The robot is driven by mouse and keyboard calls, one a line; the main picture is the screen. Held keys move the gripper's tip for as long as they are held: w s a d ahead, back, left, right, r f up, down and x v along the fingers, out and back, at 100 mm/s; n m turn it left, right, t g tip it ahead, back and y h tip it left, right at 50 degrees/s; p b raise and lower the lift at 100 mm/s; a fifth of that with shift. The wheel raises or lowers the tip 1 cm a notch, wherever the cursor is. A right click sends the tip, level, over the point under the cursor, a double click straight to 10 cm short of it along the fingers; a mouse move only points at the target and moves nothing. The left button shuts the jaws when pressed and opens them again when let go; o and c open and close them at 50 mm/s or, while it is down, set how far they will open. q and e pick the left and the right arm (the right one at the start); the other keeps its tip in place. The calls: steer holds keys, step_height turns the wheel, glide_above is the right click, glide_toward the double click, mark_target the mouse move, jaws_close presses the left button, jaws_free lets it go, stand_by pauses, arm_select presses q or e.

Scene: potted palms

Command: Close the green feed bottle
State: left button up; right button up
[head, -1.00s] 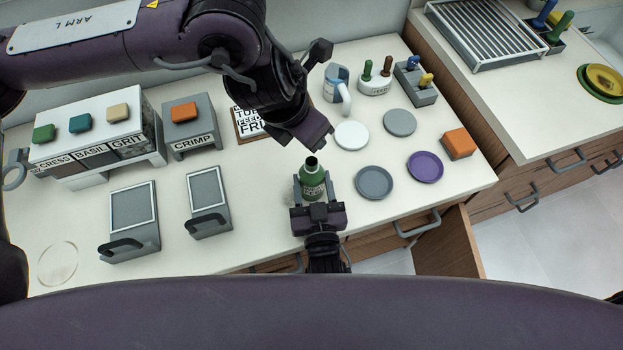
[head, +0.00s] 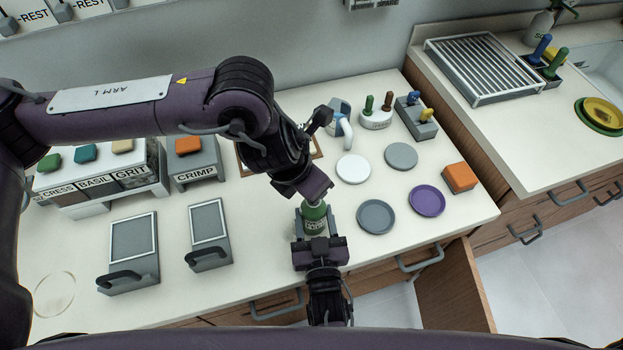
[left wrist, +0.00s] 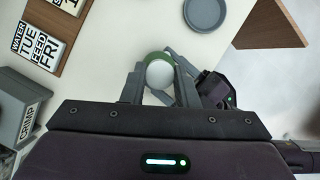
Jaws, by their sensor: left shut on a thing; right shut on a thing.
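The green feed bottle (head: 314,220) stands upright near the counter's front edge. My right gripper (head: 315,232) is shut on its body from the front. My left gripper (head: 317,196) reaches down from above to the bottle's mouth, shut on a pale round cap (left wrist: 160,74). In the left wrist view the cap sits between the fingers, with the bottle's green rim (left wrist: 153,56) showing just behind it. The mouth is hidden, and I cannot tell whether the cap is seated on it.
Right of the bottle lie a grey plate (head: 376,216), a purple plate (head: 427,200) and a white plate (head: 353,168). An orange block (head: 459,177) is farther right. Two grey handled trays (head: 210,234) stand left.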

mark_target(313, 212)
arm_select(q)
steer(key=shift+f, duration=0.85)
steer(key=shift+f, duration=0.55)
steer(key=m+g, duration=0.1)
steer(key=m, duration=0.2)
steer(key=m+g, duration=0.1)
steer(key=m, duration=0.2)
steer(key=shift+w+a+h, duration=0.1)
steer(key=shift+w+h, duration=0.1)
steer(key=shift+h, duration=0.2)
steer(key=m+g, duration=0.1)
steer(key=m, duration=0.3)
steer(key=shift+w+g, duration=0.1)
steer(key=shift+g, duration=0.3)
steer(key=m+g, duration=0.1)
steer(key=m, duration=0.3)
steer(key=shift+w, duration=0.1)
steer(key=m+g+y, duration=0.1)
steer(key=m, duration=0.2)
steer(key=m+g, duration=0.1)
steer(key=m, duration=0.2)
steer(key=shift+f+y, duration=0.1)
steer(key=shift+y, duration=0.3)
